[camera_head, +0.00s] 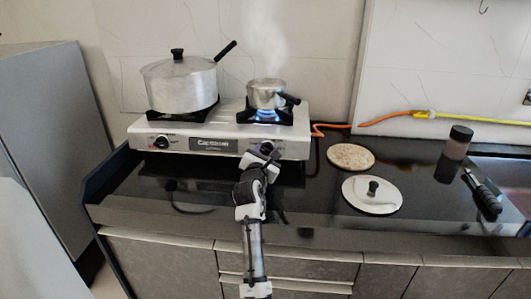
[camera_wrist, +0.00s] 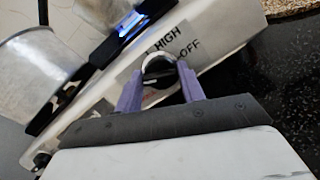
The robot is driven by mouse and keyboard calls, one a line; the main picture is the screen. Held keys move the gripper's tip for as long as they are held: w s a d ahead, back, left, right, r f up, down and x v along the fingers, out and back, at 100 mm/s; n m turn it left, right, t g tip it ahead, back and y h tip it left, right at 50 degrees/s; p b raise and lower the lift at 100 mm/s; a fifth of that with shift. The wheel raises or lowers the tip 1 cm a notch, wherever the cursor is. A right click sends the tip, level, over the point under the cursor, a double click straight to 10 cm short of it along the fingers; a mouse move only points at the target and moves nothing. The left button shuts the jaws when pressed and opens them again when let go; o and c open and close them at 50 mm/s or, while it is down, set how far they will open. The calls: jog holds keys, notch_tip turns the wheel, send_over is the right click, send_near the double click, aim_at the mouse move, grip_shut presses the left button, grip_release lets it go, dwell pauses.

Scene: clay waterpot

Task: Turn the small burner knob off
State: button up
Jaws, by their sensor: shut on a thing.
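The small burner knob (camera_wrist: 158,75) is a dark knob with a silver ring on the stove front, at the right side in the head view (camera_head: 267,147). My gripper (camera_wrist: 160,92) is at the knob, its purple fingers shut on it from both sides in the wrist view. HIGH and OFF labels show beside the knob. The small burner (camera_head: 266,117) has a blue flame, also seen in the wrist view (camera_wrist: 130,22). A small steaming pot (camera_head: 266,93) with a black handle stands over it.
A large lidded pot (camera_head: 180,88) stands on the left burner. The left knob (camera_head: 161,142) is on the same front panel.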

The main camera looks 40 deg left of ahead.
jog(key=m+h, duration=0.1)
jog(key=m, duration=0.3)
jog(key=shift+m+p, duration=0.3)
jog(key=shift+p, duration=0.05)
jog(key=m+h, duration=0.1)
jog(key=m, duration=0.3)
jog(key=shift+p, duration=0.3)
jog(key=m+g+h, duration=0.1)
jog(key=m, duration=0.3)
jog(key=shift+r+m+p, duration=0.1)
jog(key=shift+m+p, duration=0.2)
jog(key=shift+p, duration=0.1)
jog(key=m+g, duration=0.1)
jog(key=m, duration=0.2)
jog(key=shift+m+p, duration=0.3)
jog(key=shift+m, duration=0.1)
jog(key=m, duration=0.3)
jog(key=m+g, duration=0.1)
jog(key=m, duration=0.2)
jog(key=shift+g+y+p, duration=0.3)
jog(key=shift+p, duration=0.1)
jog(key=m, duration=0.3)
jog(key=shift+g+y, duration=0.3)
jog(key=shift+g, duration=0.1)
jog(key=shift+m+g+y, duration=0.3)
jog(key=shift+m, duration=1.6)
jog(key=shift+r, duration=0.1)
